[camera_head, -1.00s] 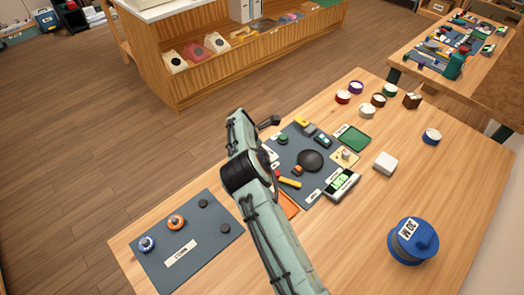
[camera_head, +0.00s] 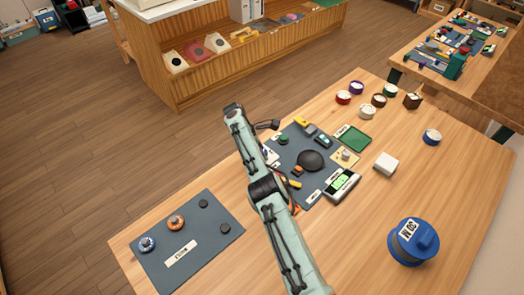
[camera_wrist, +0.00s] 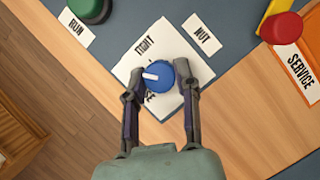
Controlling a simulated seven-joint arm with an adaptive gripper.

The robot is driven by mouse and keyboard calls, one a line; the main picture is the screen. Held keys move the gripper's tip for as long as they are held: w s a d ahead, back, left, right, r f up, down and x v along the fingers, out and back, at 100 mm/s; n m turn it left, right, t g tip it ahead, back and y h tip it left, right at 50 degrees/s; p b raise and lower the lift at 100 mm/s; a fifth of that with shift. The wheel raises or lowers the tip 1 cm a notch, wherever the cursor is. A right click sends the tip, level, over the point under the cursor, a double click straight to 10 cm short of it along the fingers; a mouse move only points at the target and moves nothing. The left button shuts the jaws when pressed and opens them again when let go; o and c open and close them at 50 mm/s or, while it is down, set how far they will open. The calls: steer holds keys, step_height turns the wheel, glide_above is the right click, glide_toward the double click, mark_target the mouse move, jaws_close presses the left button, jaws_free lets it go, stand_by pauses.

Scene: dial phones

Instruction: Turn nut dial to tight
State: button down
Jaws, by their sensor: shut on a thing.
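The nut dial (camera_wrist: 160,75) is a round blue knob with a white mark pointing left in the wrist view. It sits on a white plate (camera_wrist: 177,52) beside a NUT label (camera_wrist: 202,33). The plate's upper-left text reads TIGHT; a second word is mostly hidden by the knob and left finger. My gripper (camera_wrist: 160,90) is shut on the knob, one finger on each side. In the head view, my arm hides the dial and the fingers.
In the wrist view, a green knob (camera_wrist: 90,8) with a RUN label (camera_wrist: 76,28) is upper left. A red button (camera_wrist: 282,27) and SERVICE label (camera_wrist: 300,70) are right. In the head view, a dark round disc (camera_head: 311,160) and a meter (camera_head: 342,184) are right of my arm.

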steer(key=shift+s+r, duration=0.1)
steer(key=c, duration=0.8)
jaws_free()
steer(key=shift+a+r, duration=0.1)
steer(key=v, duration=0.7)
steer(key=shift+a+r, duration=0.1)
